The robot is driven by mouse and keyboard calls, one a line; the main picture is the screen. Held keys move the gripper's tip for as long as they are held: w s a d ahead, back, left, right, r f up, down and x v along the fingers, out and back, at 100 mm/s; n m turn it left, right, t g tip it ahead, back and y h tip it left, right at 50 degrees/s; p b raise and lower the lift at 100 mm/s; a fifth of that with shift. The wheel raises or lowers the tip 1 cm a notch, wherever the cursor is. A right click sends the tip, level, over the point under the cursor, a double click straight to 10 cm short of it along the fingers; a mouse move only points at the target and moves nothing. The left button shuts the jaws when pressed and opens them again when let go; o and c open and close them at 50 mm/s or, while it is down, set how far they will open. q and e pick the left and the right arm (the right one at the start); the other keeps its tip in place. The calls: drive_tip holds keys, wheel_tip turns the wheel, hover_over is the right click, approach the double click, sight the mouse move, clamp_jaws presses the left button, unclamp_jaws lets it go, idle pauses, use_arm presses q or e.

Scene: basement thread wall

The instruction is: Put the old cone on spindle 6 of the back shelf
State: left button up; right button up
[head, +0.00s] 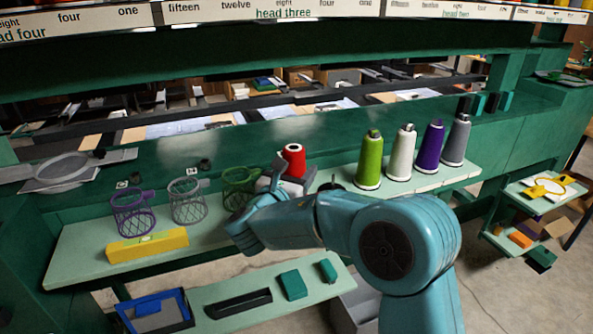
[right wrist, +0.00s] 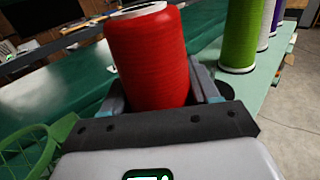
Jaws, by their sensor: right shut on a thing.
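A red thread cone (head: 293,161) stands upright in my right gripper (head: 287,183), above the pale green shelf (head: 80,255). In the right wrist view the red cone (right wrist: 150,60) fills the space between the two fingers (right wrist: 165,100). Its lower end is hidden by the gripper. A green cone (head: 369,160), a white cone (head: 401,153), a purple cone (head: 429,147) and a grey cone (head: 455,140) stand in a row at the shelf's right. A dark round base (right wrist: 225,90) shows just right of the gripper. I cannot read spindle numbers. My left gripper is not in view.
Purple (head: 134,212), grey (head: 188,202) and green (head: 238,186) wire baskets stand left of the gripper. A yellow box (head: 147,246) lies before them. A lower shelf (head: 215,292) holds a blue tray (head: 155,312) and small blocks. My right arm hides the shelf's middle.

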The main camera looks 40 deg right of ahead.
drive_tip(key=shift+f, duration=0.1)
idle(0.4)
drive_tip(key=shift+f+b, duration=0.15)
drive_tip(key=shift+b, duration=0.15)
drive_tip(key=o, duration=1.2)
drive_tip(key=v, duration=1.6)
drive_tip(key=shift+s+a, duration=0.1)
drive_tip(key=shift+s, duration=0.05)
